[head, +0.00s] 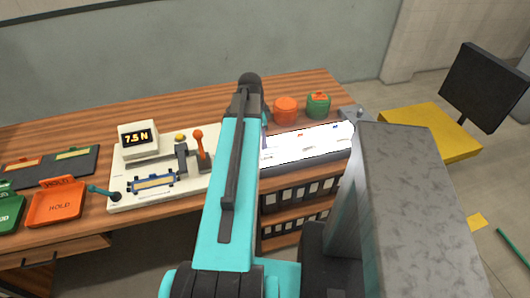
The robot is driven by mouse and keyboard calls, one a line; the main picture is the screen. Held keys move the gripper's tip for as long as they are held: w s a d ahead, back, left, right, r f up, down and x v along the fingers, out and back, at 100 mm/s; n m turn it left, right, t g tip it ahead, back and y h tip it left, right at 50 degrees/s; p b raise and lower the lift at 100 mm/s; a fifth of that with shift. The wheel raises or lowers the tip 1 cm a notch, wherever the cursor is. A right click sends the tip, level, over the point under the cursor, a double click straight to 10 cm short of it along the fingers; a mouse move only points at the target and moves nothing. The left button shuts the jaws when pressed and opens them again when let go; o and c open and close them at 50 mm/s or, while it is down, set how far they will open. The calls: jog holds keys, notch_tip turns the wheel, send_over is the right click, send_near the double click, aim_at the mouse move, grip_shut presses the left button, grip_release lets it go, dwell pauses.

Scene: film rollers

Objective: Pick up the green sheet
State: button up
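No thing in view is plainly a loose green sheet. A small green strip (73,153) lies on a dark board (50,167) at the left of the wooden table, beside an orange strip (22,164); I cannot tell whether it is a sheet. My teal arm reaches up the middle of the head view and hides part of the table. My gripper cannot be made out beyond the arm's dark far end.
A white panel with a "7.5 N" display (138,137) and an orange-knobbed lever (200,145) stands left of my arm. Orange (58,204) and green (9,212) trays lie front left. A bright light panel (306,143), orange pot (286,109) and green pot (318,105) are right.

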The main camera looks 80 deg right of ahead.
dwell(0.3)
grip_shut()
jog(key=shift+r, duration=0.25)
